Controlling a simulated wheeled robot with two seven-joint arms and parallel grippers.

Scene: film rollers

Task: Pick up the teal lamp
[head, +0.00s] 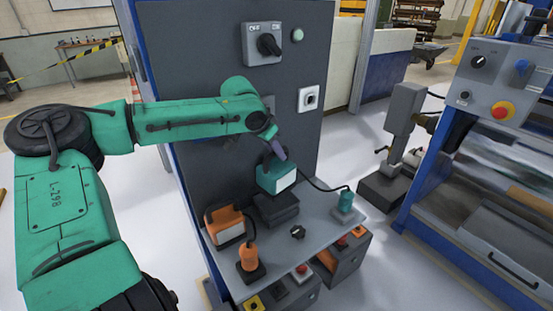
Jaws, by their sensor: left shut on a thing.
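The teal lamp (275,180), with a white front face, is at the middle of the head view, just above or on a dark stand (276,211). I cannot tell if it touches the stand. My left arm reaches in from the left, and my left gripper (278,152) is at the top of the lamp, shut on it. The fingertips and the handle are small and partly hidden. A dark cable runs from the lamp to a teal plug-like piece (345,199) on the right of the shelf. My right gripper is not in view.
An orange lamp (224,225) and an orange plug-like piece (250,259) stand on the left of the grey shelf (309,213). A dark panel with a rotary switch (263,43) rises behind. A blue-framed machine (500,105) stands at the right.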

